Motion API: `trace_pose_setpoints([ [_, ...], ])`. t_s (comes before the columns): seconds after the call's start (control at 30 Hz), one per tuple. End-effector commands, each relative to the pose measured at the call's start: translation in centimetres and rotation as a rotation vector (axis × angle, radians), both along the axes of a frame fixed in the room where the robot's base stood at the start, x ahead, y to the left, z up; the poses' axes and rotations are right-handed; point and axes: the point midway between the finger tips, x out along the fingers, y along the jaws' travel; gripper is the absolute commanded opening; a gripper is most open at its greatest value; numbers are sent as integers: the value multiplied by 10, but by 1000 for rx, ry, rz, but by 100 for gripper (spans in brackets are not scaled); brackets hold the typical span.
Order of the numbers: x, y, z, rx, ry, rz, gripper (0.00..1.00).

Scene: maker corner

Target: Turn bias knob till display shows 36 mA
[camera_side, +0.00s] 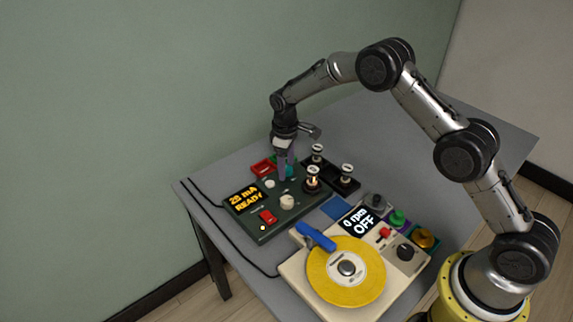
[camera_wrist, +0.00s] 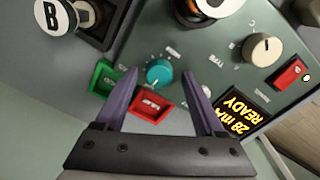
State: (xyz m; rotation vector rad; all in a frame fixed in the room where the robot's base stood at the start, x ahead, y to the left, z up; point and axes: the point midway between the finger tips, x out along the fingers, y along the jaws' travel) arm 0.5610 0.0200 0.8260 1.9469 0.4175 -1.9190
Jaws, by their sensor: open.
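The dark green panel (camera_side: 258,232) has a display (camera_side: 243,198) lit in orange; in the wrist view the display (camera_wrist: 243,109) reads 28 mA READY. A teal knob (camera_wrist: 160,73) with a white mark sits on the panel, partly hidden in the side view (camera_side: 289,171). A cream knob (camera_wrist: 261,49) also shows in the side view (camera_side: 287,202). The label lettering is too small to tell which is bias. My gripper (camera_side: 284,177) is open above the panel, pointing down. In the wrist view its fingertips (camera_wrist: 160,77) appear on either side of the teal knob; contact cannot be told.
A red tray (camera_wrist: 150,106) and a green tray (camera_wrist: 105,76) lie beside the panel. A turntable with a yellow disc (camera_side: 340,287) and 0 rpm OFF display stands in front.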

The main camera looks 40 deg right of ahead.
Motion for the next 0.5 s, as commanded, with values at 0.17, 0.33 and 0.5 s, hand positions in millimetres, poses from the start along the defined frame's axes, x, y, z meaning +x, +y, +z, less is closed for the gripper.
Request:
trace_pose_setpoints([
  [0.17, 0, 0, 0, 0, 1, 0, 67],
  [0.33, 0, 0, 0, 0, 1, 0, 37],
  [0.5, 0, 0, 0, 0, 1, 0, 6],
])
